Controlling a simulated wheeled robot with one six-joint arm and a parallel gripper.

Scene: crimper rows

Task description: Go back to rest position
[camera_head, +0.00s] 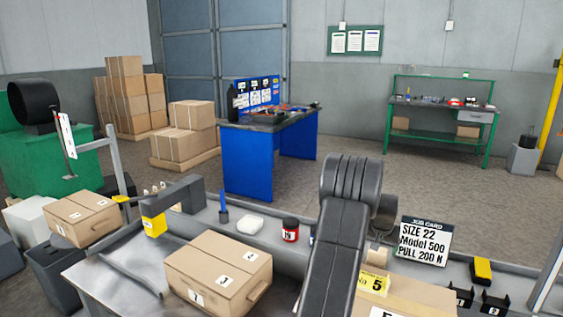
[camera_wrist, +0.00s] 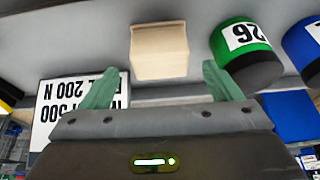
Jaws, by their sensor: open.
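My gripper (camera_wrist: 160,68) shows in the wrist view with its two green fingers spread apart and nothing between them touching either one. A beige block (camera_wrist: 159,52) lies beyond the fingertips, apart from them. In the head view my dark arm rises over the bench at the centre right, and it hides the gripper's fingers. The job card (camera_head: 424,241) reads SIZE 22, Model 500, PULL 200 N and stands just right of my arm. It also shows upside down at the left of the wrist view (camera_wrist: 70,95).
A green-and-black cylinder labelled 26 (camera_wrist: 243,55) and a blue one (camera_wrist: 305,48) are right of the gripper in the wrist view. A carton (camera_head: 218,273), a red jar (camera_head: 290,231) and a yellow-marked tool (camera_head: 154,224) are on the bench. A blue workbench (camera_head: 247,160) stands behind.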

